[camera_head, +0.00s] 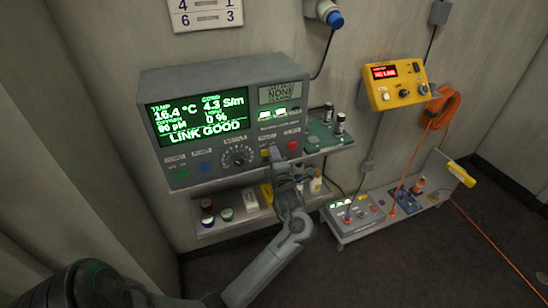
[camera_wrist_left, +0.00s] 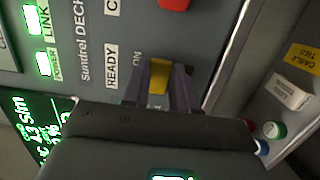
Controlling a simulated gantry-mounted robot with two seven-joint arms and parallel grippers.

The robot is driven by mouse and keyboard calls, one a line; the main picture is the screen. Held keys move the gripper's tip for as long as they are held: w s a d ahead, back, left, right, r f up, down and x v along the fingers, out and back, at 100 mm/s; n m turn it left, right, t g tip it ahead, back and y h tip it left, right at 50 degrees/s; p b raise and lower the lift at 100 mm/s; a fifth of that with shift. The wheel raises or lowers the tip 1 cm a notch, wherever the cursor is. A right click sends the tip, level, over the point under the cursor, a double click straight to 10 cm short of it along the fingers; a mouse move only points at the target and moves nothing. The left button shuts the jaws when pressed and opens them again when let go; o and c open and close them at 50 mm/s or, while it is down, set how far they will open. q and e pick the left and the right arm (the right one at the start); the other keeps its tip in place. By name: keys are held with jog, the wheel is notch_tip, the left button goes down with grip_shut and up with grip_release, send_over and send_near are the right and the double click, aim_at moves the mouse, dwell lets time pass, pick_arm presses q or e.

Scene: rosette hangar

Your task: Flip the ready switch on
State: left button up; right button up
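The ready switch, a yellow lever (camera_wrist_left: 159,76), stands on the grey instrument panel beside the READY label (camera_wrist_left: 111,68). An ON label shows close by it, partly covered. My left gripper (camera_wrist_left: 162,86) has its two fingers on either side of the lever, which fills most of the narrow gap. I cannot tell whether the fingers press on it. In the head view my left gripper (camera_head: 279,163) reaches the lower right of the instrument (camera_head: 215,87), beside a yellow control (camera_head: 266,152). The switch's exact position is partly hidden by the fingers. My right gripper is not in view.
A red button (camera_wrist_left: 174,3) sits close to the switch. A shelf (camera_head: 205,228) with small capped jars is below the instrument. A yellow box (camera_head: 395,82) hangs on the wall to the right. A low bench (camera_head: 345,238) with devices stands at the right; the floor before it is clear.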

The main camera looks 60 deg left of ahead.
pick_arm(q)
grip_shut()
jog(key=n+g+b, duration=0.1)
jog(key=g, duration=0.1)
jog(key=n+g+b, duration=0.1)
jog(key=shift+w+a+g+y+b, duration=0.1)
jog(key=shift+w+g+y+b, duration=0.25)
jog(key=shift+g+y, duration=0.05)
jog(key=o, duration=0.6)
grip_release()
jog(key=shift+c, duration=0.2)
